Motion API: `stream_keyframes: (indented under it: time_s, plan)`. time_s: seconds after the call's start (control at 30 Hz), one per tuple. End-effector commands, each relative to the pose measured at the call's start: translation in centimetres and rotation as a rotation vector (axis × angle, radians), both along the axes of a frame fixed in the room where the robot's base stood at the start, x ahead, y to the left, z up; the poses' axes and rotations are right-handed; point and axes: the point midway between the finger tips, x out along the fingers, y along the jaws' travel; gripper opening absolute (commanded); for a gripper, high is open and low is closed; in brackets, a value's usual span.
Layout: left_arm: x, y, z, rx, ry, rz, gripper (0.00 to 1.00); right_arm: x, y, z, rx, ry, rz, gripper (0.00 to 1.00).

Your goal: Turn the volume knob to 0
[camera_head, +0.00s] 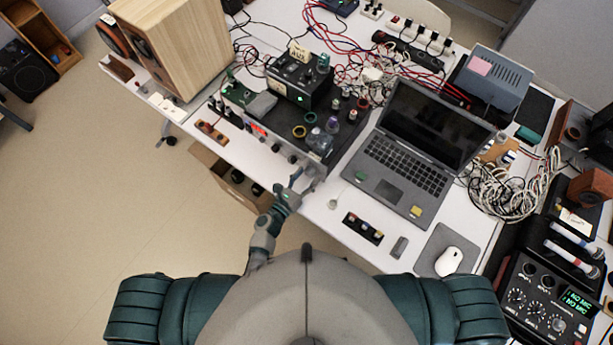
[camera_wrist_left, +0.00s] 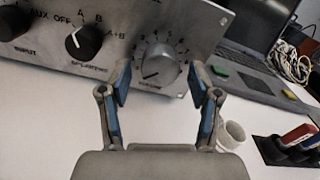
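The volume knob (camera_wrist_left: 158,64) is a round silver knob with a dark pointer line, on a grey amplifier front panel (camera_wrist_left: 118,52) with a numbered scale around it. In the wrist view, the pointer appears aimed toward the lower left; the exact number is too small to tell. My left gripper (camera_wrist_left: 160,80) is open, its blue-padded fingers spread to either side of the knob, apparently not touching it. In the head view, my left gripper (camera_head: 297,182) is at the amplifier's front (camera_head: 276,147), near its right end. The knob is hard to make out there. My right gripper is not seen.
A black selector knob (camera_wrist_left: 84,41) sits left of the volume knob. Small items crowd the amplifier top. A laptop (camera_head: 411,150) stands to the right. A small white cup (camera_wrist_left: 231,135) is near the right finger. The white desk (camera_head: 340,190) is partly clear in front.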

Motion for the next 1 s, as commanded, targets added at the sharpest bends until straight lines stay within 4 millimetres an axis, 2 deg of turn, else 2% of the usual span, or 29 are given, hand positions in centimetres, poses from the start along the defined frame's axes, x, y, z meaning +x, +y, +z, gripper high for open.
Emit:
stream_keyframes:
  time_s: [0.23, 0.37, 0.7, 0.9, 1.0]
  plan:
    - [0.0, 0.1, 0.1, 0.000, -0.002, 0.001, 0.63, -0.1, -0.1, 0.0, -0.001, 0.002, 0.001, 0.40]
    - [-0.9, 0.8, 0.1, 0.001, -0.003, 0.002, 0.63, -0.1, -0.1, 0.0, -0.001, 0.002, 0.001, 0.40]
    - [-6.8, 4.9, -0.1, 0.001, 0.003, 0.001, 0.63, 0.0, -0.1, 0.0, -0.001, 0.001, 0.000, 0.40]
    - [-9.1, 6.6, 0.0, 0.001, 0.001, 0.000, 0.63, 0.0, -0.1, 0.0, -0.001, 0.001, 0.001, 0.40]
    - [-9.5, 6.9, 0.0, 0.001, -0.001, 0.000, 0.63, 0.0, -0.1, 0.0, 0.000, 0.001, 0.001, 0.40]
